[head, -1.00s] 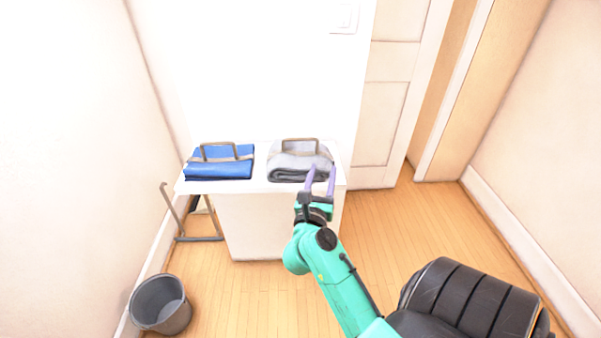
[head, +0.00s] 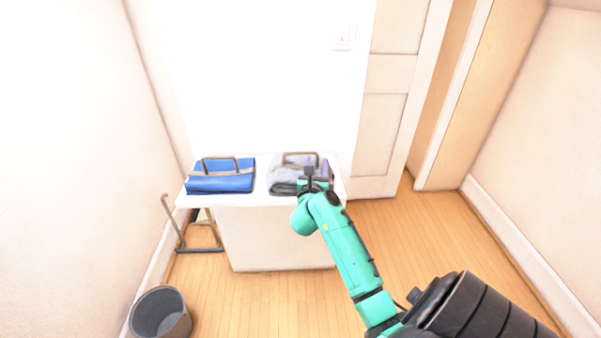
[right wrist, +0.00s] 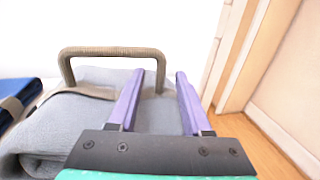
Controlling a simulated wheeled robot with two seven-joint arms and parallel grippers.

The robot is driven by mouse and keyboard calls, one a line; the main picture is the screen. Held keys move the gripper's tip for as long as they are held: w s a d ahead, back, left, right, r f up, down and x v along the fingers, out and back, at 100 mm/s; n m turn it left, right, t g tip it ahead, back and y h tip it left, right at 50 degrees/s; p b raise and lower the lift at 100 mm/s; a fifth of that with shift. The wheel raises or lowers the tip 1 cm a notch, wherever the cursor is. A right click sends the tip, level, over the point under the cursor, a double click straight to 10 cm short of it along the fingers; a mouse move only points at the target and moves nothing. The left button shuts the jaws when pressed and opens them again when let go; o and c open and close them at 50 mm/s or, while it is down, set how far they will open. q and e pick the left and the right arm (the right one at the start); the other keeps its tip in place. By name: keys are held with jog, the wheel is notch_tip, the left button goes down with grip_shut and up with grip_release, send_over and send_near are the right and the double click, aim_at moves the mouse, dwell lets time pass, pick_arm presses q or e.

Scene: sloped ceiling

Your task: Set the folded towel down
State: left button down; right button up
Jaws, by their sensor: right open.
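A grey folded towel (head: 281,175) with a strap and a brown handle (head: 300,155) lies on the right part of a white table (head: 262,200). A blue folded towel (head: 221,182) with a similar handle lies to its left. My right gripper (head: 317,172) is at the right side of the grey towel and hides part of it. In the right wrist view, the purple fingers (right wrist: 157,95) are apart with nothing held between them. The grey towel (right wrist: 75,112) lies under and left of the fingers, and its handle (right wrist: 110,52) stands up just beyond. My left gripper is not in view.
A grey bucket (head: 160,314) stands on the wooden floor at lower left. A metal frame (head: 180,225) stands beside the table's left side. A wall is behind the table, and a door (head: 385,115) is right of it. The floor right of the table is clear.

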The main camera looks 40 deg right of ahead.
jog(key=shift+s+a, duration=0.1)
jog(key=shift+c, duration=1.2)
grip_shut()
